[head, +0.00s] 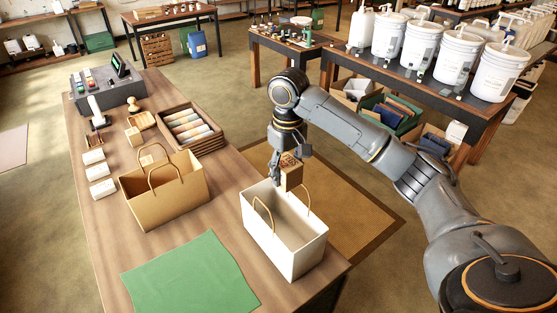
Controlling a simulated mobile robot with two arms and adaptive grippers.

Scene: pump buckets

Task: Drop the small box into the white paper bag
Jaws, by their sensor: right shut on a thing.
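The small box (291,175) is brown and cube-like, with a dark mark on its top. My right gripper (285,172) is shut on it and holds it above the back part of the white paper bag's opening. The white paper bag (282,252) stands upright and open near the right edge of the wooden table, with tan loop handles. Its inside looks empty where I can see it. The fingertips are partly hidden by the box. My left gripper is not in view.
A brown paper bag (176,203) stands left of the white bag. A green cloth (190,275) lies in front. A wooden tray of rolls (207,144), small white boxes and a till (108,90) are further back. White buckets (457,55) stand on a far table.

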